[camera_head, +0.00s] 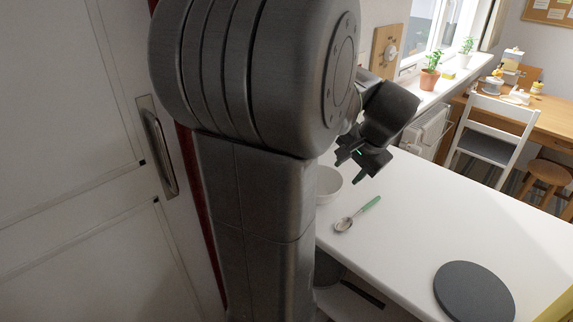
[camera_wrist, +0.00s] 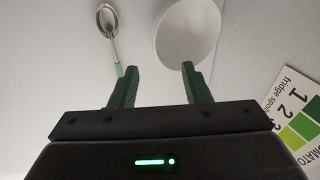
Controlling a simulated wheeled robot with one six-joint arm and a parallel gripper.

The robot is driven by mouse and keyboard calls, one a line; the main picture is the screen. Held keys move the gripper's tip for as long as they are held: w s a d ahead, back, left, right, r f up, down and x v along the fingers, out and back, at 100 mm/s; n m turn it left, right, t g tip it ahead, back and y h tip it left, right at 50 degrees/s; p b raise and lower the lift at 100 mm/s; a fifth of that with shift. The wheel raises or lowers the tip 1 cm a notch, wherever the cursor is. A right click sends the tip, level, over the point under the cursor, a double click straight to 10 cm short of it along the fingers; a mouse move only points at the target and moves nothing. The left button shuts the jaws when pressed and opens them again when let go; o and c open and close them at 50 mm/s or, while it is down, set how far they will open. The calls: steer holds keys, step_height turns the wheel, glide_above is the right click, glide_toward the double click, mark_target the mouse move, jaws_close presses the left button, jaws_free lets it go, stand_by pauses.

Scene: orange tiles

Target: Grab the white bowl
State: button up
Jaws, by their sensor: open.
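The white bowl (camera_head: 328,184) stands on the white counter in the head view, partly hidden behind my arm. In the wrist view the bowl (camera_wrist: 187,32) is at the top, just right of the middle, cut by the picture's edge. My gripper (camera_head: 354,172) is above the counter close to the bowl in the head view. In the wrist view its two fingers (camera_wrist: 158,80) are apart with nothing between them. The right fingertip overlaps the bowl's lower edge in the picture; I cannot tell whether they touch.
A spoon with a green handle (camera_head: 357,214) lies beside the bowl; it also shows in the wrist view (camera_wrist: 109,30). A dark round plate (camera_head: 474,292) lies farther right on the white counter (camera_head: 430,225). A printed card (camera_wrist: 297,110) is right in the wrist view. A white door (camera_head: 70,160) is left.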

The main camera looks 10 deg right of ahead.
mark_target(337, 192)
steer(key=x, duration=0.8)
steer(key=shift+w+d+f, duration=0.1)
steer(key=shift+w+f, duration=0.05)
steer(key=shift+s+d+x, duration=0.1)
steer(key=shift+d+x, duration=0.05)
steer(key=shift+x, duration=1.15)
steer(key=shift+s+d+x, duration=0.1)
steer(key=shift+d+x, duration=0.1)
steer(key=shift+x, duration=1.1)
steer(key=shift+s+f, duration=0.1)
steer(key=shift+f, duration=0.05)
jaws_close()
